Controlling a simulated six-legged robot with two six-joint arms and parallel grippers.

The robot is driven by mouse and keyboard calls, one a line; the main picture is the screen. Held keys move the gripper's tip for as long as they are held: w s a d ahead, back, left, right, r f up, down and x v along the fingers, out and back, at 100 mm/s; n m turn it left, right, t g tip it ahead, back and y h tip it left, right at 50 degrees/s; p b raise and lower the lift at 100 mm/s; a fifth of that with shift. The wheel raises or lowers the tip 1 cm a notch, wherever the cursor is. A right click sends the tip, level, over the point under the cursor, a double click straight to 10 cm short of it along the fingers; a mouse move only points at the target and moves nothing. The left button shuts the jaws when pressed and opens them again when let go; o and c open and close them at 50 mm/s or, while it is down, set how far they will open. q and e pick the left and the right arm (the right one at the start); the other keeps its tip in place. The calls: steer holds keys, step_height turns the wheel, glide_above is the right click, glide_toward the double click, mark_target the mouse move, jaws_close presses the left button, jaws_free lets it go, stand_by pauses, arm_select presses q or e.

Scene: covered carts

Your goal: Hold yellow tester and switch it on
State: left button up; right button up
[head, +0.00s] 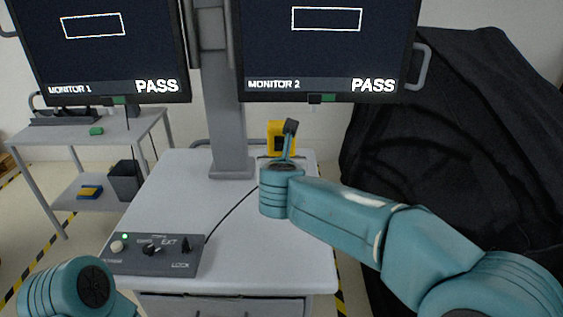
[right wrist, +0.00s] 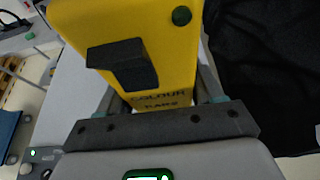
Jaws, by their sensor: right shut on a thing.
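The yellow tester (head: 275,138) is at the back edge of the cart, partly hidden behind my right gripper (head: 289,140). In the right wrist view the tester (right wrist: 150,45) fills the upper middle, between the two fingers of the right gripper (right wrist: 165,95), which is shut on it. Its face carries a dark raised block (right wrist: 122,62), a round green spot (right wrist: 181,16) and the label "COLOUR BARS". I cannot tell whether it is switched on or whether it rests on the cart. My left arm shows only at the bottom left; its gripper is out of view.
The grey cart (head: 190,215) holds a control box (head: 160,256) with knobs and a lit green lamp. Two monitors (head: 100,45), (head: 325,45) on a column read PASS. A black-covered cart (head: 440,130) stands right; a side table (head: 85,130) stands left.

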steer(key=shift+f+b, duration=6.85)
steer(key=shift+f, duration=0.55)
arm_select(q)
step_height(320, 180, down, 14)
jaws_close()
